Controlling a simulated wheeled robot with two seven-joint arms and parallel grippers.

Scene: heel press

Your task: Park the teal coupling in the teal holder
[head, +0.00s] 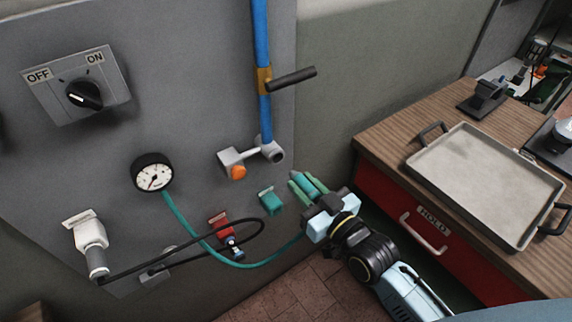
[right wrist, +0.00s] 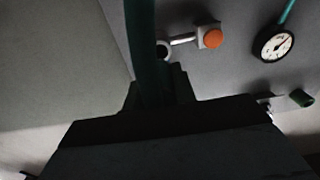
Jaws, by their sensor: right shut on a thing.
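The teal coupling (head: 301,181) is between the fingers of my right gripper (head: 304,184), which is shut on it in front of the wall panel. Its teal hose (head: 196,234) sags from the gauge across to the gripper. The teal holder (head: 271,203) is on the panel just left of the gripper, apart from the coupling, and looks empty. My left gripper is out of view.
A red holder (head: 220,224) with a blue-and-red coupling and black hose sits left of the teal holder. A wooden bench with a metal tray (head: 485,185) stands at the right.

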